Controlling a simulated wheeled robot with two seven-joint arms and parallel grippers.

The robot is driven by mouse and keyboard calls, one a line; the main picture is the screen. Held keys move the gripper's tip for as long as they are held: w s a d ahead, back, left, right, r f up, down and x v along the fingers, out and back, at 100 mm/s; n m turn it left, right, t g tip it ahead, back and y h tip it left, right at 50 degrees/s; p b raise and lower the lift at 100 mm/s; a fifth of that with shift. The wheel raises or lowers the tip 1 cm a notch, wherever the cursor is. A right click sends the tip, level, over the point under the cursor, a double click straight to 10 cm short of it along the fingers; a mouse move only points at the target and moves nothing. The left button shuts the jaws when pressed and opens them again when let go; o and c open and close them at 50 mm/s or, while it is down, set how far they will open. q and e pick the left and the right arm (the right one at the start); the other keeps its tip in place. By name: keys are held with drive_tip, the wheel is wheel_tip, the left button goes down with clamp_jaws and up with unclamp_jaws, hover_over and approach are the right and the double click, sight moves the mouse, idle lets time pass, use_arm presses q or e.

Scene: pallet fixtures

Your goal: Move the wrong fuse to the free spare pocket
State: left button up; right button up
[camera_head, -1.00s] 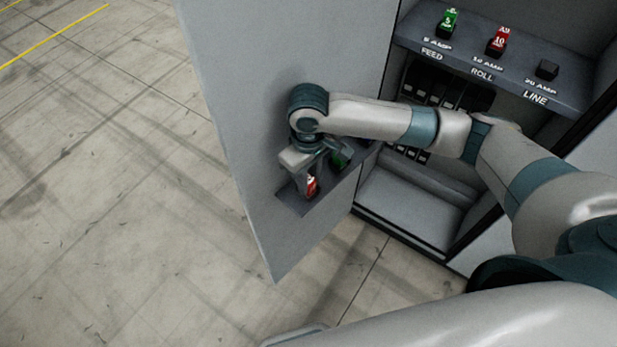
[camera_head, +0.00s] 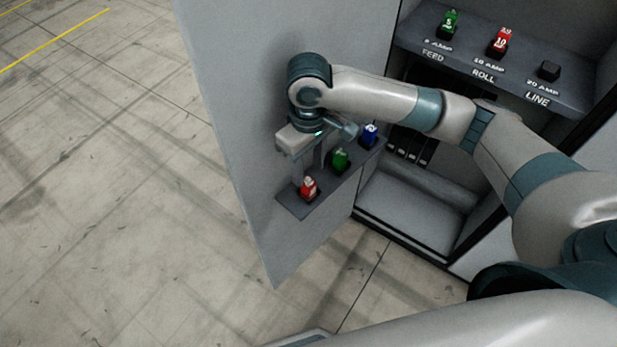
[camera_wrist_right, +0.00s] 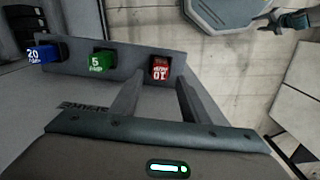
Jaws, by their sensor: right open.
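A red 10 amp fuse (camera_head: 308,187) stands in the pocket at the near left end of the door shelf (camera_head: 334,186); it also shows in the wrist view (camera_wrist_right: 159,69). A green 5 amp fuse (camera_head: 341,159) is in the middle pocket and a blue 20 amp fuse (camera_head: 369,135) in the far one. My right gripper (camera_head: 309,172) is open just above the red fuse, with nothing between its fingers (camera_wrist_right: 161,84). On the cabinet panel, FEED holds a green fuse (camera_head: 449,23) and ROLL a red fuse (camera_head: 500,42). The LINE socket (camera_head: 549,70) holds no coloured fuse.
The grey cabinet door (camera_head: 236,150) stands open behind my right gripper and carries the shelf. A row of dark breakers (camera_head: 409,146) is under the panel, partly hidden by my right arm. The concrete floor (camera_head: 100,200) at left is clear.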

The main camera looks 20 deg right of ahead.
sight(308, 182)
wheel_tip(308, 182, up, 6)
drive_tip(key=shift+f+b, duration=0.1)
drive_tip(key=shift+b, duration=0.3)
idle(0.6)
